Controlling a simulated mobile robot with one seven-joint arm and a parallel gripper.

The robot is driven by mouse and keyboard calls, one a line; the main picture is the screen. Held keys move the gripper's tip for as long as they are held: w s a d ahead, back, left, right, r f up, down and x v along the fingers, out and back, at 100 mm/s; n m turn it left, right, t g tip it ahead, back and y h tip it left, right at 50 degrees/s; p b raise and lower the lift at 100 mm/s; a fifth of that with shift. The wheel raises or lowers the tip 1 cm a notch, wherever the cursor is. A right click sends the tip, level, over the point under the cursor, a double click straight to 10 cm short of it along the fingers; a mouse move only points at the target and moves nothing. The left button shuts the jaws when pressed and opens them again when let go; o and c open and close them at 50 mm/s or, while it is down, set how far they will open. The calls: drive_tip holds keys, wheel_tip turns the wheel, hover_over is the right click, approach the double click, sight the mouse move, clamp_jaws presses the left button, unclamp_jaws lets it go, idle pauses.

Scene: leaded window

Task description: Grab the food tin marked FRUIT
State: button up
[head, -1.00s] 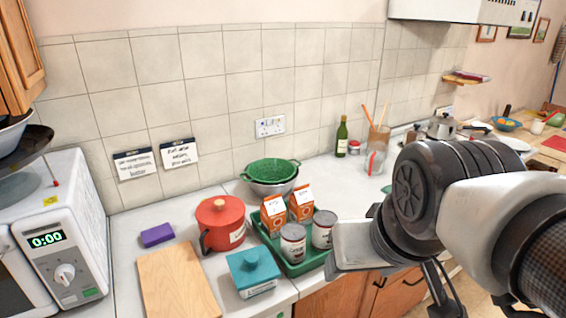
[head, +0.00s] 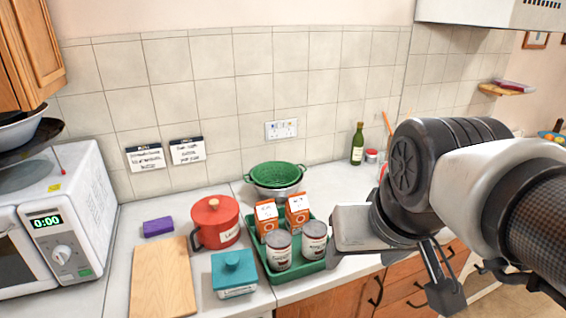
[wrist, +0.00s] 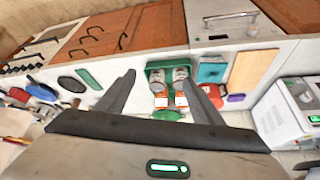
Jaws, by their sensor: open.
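Two food tins stand side by side at the front of a green tray, a left one (head: 278,250) and a right one (head: 314,241). Both have silvery tops and pale and dark labels; I cannot read which is marked FRUIT. They also show upside down in the wrist view, one (wrist: 157,78) beside the other (wrist: 181,74). My gripper (wrist: 159,78) is open and empty, its fingers framing the tins from a distance. In the head view my gripper (head: 440,278) hangs to the right of the tray, beyond the counter's front edge, partly seen below my arm.
The green tray (head: 304,267) also holds two orange cartons (head: 266,217) behind the tins. A teal box (head: 233,272), red pot (head: 216,221) and cutting board (head: 161,280) stand left. A green colander (head: 276,175) is behind. My arm hides the counter at right.

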drive_tip(key=w+r+m+g, duration=0.1)
drive_tip(key=w+r, duration=0.1)
drive_tip(key=w, duration=0.6)
drive_tip(key=m+g+b, duration=0.1)
drive_tip(key=m+g, duration=0.3)
hover_over(316, 228)
wheel_tip(316, 228, down, 13)
wheel_tip(316, 228, down, 12)
drive_tip(key=shift+r, duration=0.15)
drive_tip(key=shift+a+f+p, duration=0.15)
drive_tip(key=shift+f+p, duration=0.15)
drive_tip(key=shift+f, duration=2.5)
drive_tip(key=shift+r, duration=0.1)
drive_tip(key=c, duration=1.1)
